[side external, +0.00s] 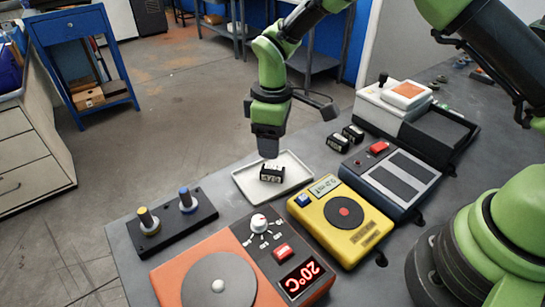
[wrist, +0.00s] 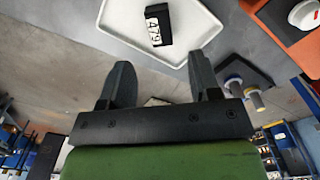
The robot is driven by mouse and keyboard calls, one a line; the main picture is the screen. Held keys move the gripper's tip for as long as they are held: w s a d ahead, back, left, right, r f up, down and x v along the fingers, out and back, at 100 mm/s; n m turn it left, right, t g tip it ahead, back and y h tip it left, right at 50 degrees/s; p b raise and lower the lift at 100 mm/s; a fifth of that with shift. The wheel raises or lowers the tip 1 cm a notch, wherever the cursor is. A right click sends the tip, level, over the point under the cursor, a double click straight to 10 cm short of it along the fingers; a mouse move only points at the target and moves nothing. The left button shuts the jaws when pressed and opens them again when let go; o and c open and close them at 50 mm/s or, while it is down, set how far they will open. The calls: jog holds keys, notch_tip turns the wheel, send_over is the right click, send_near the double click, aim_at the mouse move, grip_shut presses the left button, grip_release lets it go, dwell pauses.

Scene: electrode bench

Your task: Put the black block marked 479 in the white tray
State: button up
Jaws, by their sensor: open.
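The black block marked 479 (side external: 272,172) rests in the white tray (side external: 246,188), near its middle. In the wrist view the block (wrist: 158,27) shows its white 479 label, and the tray (wrist: 118,27) lies around it. My gripper (side external: 267,150) is above the tray's far edge, a little above and behind the block. In the wrist view my gripper (wrist: 161,82) has its two fingers apart with nothing between them. The block lies beyond the fingertips, apart from them.
Two more black blocks (side external: 345,138) stand right of the tray. A yellow meter (side external: 335,215), an orange hotplate (side external: 243,265), a dark blue device (side external: 390,178) and a black holder with two knobbed electrodes (side external: 172,224) surround the tray.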

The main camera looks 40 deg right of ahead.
jog(key=s+d+r+m+t+y, duration=0.1)
jog(key=s+d+r+m+t, duration=0.3)
jog(key=r, duration=0.6)
jog(key=s+d+r+m+g, duration=0.15)
jog(key=s+r, duration=0.35)
jog(key=r, duration=0.5)
jog(key=s+d+r+m+t+y, duration=0.1)
jog(key=s+m+t, duration=0.3)
jog(key=s, duration=1)
jog(key=r+m, duration=0.1)
jog(key=m, duration=0.1)
jog(key=shift+r+m+t, duration=0.2)
jog(key=shift+m+t, duration=0.15)
jog(key=shift+d, duration=0.1)
